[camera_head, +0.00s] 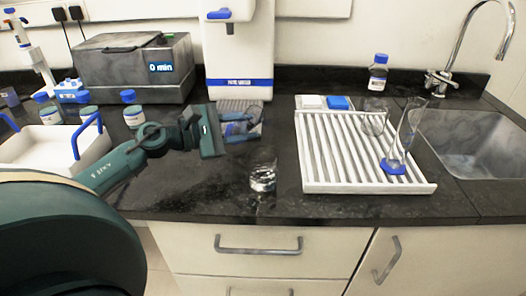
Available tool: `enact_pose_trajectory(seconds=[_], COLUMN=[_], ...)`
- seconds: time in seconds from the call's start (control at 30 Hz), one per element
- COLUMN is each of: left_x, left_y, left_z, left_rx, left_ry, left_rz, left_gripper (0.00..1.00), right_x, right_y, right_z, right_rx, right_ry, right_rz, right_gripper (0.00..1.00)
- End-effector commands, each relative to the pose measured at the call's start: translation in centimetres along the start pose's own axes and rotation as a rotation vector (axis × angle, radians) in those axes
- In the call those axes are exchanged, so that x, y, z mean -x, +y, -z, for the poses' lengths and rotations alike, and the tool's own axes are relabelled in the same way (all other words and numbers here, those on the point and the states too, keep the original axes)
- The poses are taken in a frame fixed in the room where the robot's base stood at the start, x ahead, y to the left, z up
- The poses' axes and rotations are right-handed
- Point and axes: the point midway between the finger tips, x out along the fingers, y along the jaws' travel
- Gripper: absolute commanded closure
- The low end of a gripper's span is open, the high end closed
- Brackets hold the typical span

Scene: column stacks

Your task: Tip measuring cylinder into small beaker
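The measuring cylinder (404,138) is a tall clear glass with a blue foot (393,167). It stands on the right part of the white slatted rack and looks slanted to the right in this view. A small clear beaker (262,177) stands on the dark counter, left of the rack. My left gripper (250,124) has blue fingers and is above the counter, behind and a little left of the small beaker, apart from it. Its fingers look spread, with nothing clearly held between them. The cylinder is well to its right. My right gripper is not in view.
The white rack (318,187) also holds another glass beaker (375,117). A sink (468,150) with a tap (440,78) is at the right. A white tray (88,153), capped bottles (131,112) and a water bath (135,75) are at the left. The front counter is mostly clear.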

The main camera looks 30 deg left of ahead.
Motion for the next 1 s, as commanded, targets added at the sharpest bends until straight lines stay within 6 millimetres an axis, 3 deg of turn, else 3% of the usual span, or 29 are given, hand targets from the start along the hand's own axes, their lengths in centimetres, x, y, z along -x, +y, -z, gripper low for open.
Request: enact_pose_trajectory(seconds=[0.07, 0.3, 0.5, 1.0], left_x=[0.1, 0.1, 0.1, 0.1], left_y=[0.4, 0.8, 0.6, 0.5], left_z=[-0.9, -0.2, 0.2, 0.5], left_rx=[0.121, 0.483, 0.699, 0.783], left_ry=[-0.016, -0.059, -0.084, -0.094], left_rz=[-0.001, -0.001, 0.0, 0.001], left_gripper=[1.0, 1.0, 1.0, 1.0], right_x=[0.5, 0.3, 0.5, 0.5], right_y=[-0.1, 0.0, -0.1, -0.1], right_z=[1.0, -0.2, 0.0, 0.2], right_rx=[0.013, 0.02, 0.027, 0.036], right_ry=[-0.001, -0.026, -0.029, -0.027], right_rz=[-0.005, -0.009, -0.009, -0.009], right_gripper=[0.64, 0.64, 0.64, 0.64])
